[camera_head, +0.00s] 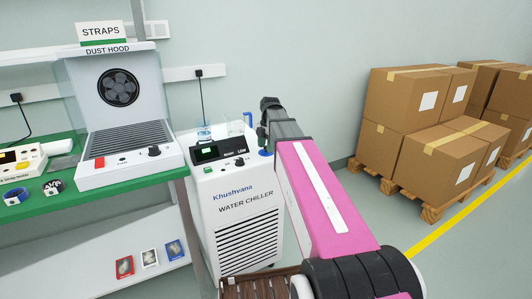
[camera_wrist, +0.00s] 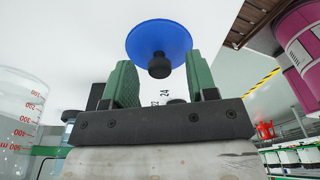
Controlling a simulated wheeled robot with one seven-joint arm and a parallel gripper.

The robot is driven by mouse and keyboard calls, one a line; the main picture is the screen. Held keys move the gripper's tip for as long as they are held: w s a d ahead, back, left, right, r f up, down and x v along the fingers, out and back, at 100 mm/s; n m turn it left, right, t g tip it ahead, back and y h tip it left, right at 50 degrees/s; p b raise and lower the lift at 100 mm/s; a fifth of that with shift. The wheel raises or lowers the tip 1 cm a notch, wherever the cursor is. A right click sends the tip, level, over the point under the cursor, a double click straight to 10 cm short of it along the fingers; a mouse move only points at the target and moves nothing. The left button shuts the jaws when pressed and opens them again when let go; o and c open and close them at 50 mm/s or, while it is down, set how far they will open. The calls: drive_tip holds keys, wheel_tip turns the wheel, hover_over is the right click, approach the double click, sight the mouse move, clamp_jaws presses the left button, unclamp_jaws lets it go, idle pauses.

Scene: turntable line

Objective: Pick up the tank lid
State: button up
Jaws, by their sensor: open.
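The tank lid is a blue disc with a black knob. In the wrist view the lid (camera_wrist: 143,40) lies on the white top of the water chiller, just beyond my fingertips. Its knob points toward my gripper (camera_wrist: 160,82), which is open, with one green finger on each side and nothing clearly held between them. In the head view a small blue part of the lid (camera_head: 264,153) shows at the chiller's right top edge, beneath the end of my arm. My fingers are mostly hidden there. The water chiller (camera_head: 232,205) stands on the floor beside the green bench.
A clear graduated beaker (camera_wrist: 25,105) stands close to the left of my gripper; it also shows in the head view (camera_head: 236,128). The dust hood (camera_head: 125,160) sits on the green bench at left. Stacked boxes (camera_head: 410,100) stand on pallets at right, with open floor before them.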

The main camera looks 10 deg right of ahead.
drive_tip(key=shift+f, duration=0.55)
drive_tip(key=shift+c, duration=0.3)
drive_tip(key=c, duration=0.9)
drive_tip(key=shift+r, duration=0.15)
